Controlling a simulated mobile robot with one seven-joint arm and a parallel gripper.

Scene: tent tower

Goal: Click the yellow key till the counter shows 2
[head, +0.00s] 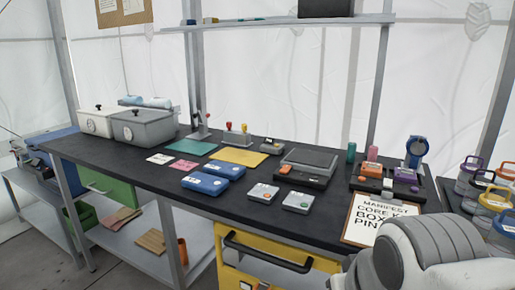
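I cannot make out for certain which thing bears the yellow key. Two small pale grey boxes (263,193) and (294,199) with small coloured spots on top lie near the front edge of the dark table. Another small grey device (271,145) with an orange-yellow patch stands behind the yellow mat. No counter figure is readable at this size. My gripper is not in view; only a pale grey part of my arm shows at the lower right.
The dark table (110,157) holds two blue boxes (205,184), a yellow mat (240,157), a black-based scale-like device (308,165) and a clipboard (368,231). A stand with red and yellow knobs (236,136) is farther back. Coloured jars (497,203) stand at right.

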